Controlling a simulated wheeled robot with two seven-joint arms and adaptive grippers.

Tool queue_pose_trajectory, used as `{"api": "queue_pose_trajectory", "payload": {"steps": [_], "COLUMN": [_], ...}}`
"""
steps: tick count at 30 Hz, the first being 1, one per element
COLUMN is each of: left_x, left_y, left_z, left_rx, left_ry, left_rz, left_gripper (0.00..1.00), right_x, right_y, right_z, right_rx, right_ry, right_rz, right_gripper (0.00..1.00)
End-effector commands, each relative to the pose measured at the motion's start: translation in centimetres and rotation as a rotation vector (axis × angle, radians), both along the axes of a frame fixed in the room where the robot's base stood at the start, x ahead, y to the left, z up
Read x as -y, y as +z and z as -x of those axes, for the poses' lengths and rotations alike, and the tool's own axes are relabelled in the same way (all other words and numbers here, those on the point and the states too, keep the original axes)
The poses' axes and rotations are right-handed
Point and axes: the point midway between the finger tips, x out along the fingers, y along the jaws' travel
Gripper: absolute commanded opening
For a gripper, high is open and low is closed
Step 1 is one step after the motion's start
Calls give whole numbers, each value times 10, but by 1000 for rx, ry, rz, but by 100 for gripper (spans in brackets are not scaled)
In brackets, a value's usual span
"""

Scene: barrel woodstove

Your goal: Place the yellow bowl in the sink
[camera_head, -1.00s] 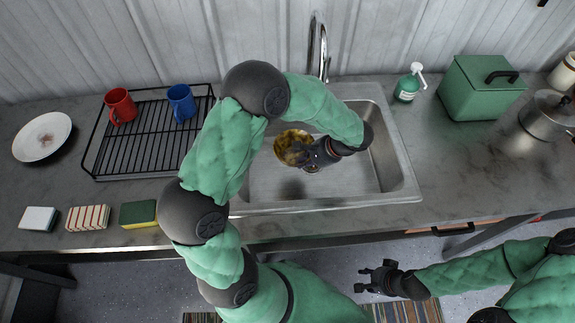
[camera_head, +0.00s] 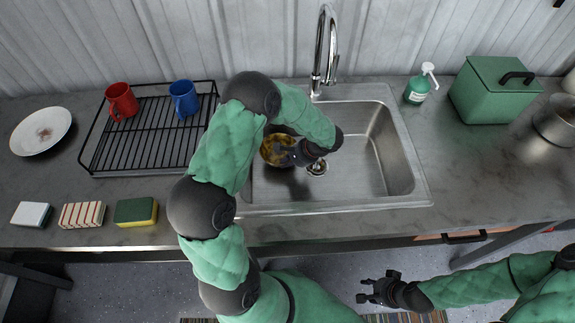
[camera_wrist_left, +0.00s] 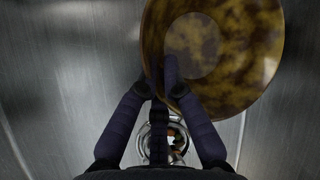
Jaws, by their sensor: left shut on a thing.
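The yellow bowl (camera_head: 270,151), mottled yellow and brown, is over the left part of the metal sink (camera_head: 360,172) in the head view. My left gripper (camera_head: 286,155) is shut on its right side. In the left wrist view the bowl (camera_wrist_left: 225,50) fills the upper right, with the left gripper's fingers (camera_wrist_left: 165,80) at its rim. The sink floor and the drain (camera_wrist_left: 165,135) show below. I cannot tell whether the bowl touches the sink floor. My right gripper (camera_head: 370,286) is open and empty, in front of the counter.
The faucet (camera_head: 322,50) stands behind the sink. A drying rack (camera_head: 150,140) with a red mug (camera_head: 121,100) and a blue mug (camera_head: 183,99) is at left. A soap dispenser (camera_head: 417,88) and a green box (camera_head: 492,90) are at right. The right part of the sink is empty.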

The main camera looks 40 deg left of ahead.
Motion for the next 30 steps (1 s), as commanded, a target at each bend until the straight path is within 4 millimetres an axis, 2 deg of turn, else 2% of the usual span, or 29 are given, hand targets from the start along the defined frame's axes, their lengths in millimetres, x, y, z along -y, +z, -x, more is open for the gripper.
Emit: {"api": "queue_pose_trajectory", "payload": {"steps": [2,13,14,15,16,26,30], "left_x": [0,0,0,0,0,0,2], "left_y": [-6,-9,-9,-8,-8,-7,0], "left_z": [-1,-1,-1,-1,-1,0,-2], "left_rx": [2,2,2,2,2,2,3], "left_ry": [0,1,0,0,0,0,-1], "left_rz": [-2,-2,-1,-1,-1,-1,-1], "left_gripper": [0,0,17,28,32,32,32], "right_x": [0,0,0,0,0,0,0], "right_y": [-4,-7,-6,-6,-6,-5,0], "right_z": [0,0,0,0,0,0,0], "right_rx": [0,0,0,0,0,0,0], "right_ry": [0,0,0,0,0,0,0], "right_rz": [0,0,0,0,0,0,0], "right_gripper": [40,40,40,40,40,40,40]}}
